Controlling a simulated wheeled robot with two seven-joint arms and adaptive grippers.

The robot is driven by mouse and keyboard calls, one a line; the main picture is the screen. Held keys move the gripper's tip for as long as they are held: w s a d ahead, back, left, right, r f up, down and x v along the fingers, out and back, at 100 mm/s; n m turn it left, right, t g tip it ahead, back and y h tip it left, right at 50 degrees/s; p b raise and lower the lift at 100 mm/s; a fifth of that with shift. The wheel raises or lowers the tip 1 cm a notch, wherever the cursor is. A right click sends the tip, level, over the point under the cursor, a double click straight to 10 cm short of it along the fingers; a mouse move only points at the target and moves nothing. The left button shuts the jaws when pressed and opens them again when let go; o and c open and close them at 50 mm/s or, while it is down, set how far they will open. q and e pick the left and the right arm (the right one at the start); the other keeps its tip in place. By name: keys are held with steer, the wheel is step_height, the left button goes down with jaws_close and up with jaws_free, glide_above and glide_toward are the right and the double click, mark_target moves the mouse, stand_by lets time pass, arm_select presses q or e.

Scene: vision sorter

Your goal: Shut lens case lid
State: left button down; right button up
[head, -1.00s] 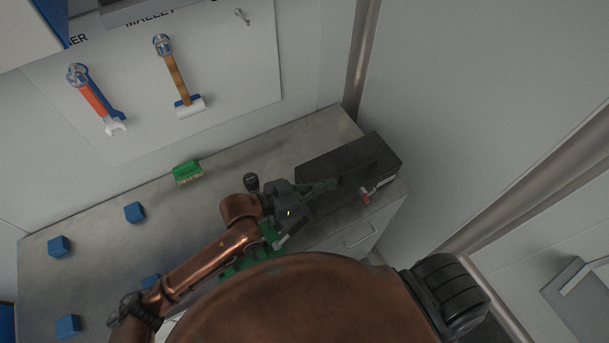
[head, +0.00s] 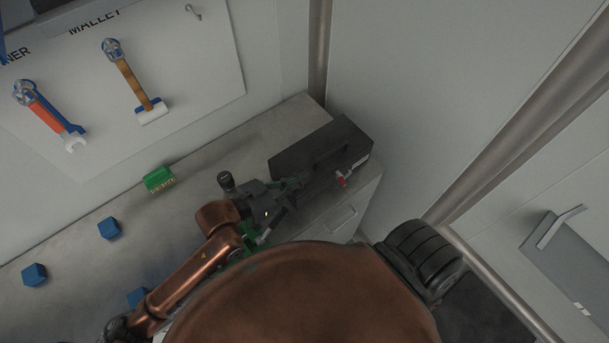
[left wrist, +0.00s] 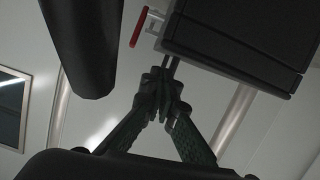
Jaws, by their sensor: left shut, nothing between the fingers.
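The lens case is a black box (head: 318,152) at the right end of the counter, with a red latch (head: 344,177) on its near right side. In the left wrist view the case (left wrist: 240,40) fills the upper right, with the red latch (left wrist: 139,27) at its left. A seam runs along the case, and it looks shut or nearly so; I cannot tell for sure. My left gripper (head: 303,182) is shut and empty at the near left side of the case. In the left wrist view its fingertips (left wrist: 170,66) are close to the case edge; contact is unclear.
A small black object (head: 226,181) stands beside my left gripper. Green pieces (head: 250,238) are partly hidden under my arm. A wall and metal post stand behind the case.

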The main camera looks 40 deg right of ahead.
arm_select(q)
steer(key=p+v, duration=0.1)
steer(key=v, duration=0.8)
steer(key=shift+s, duration=0.15)
steer(key=shift+r, duration=0.15)
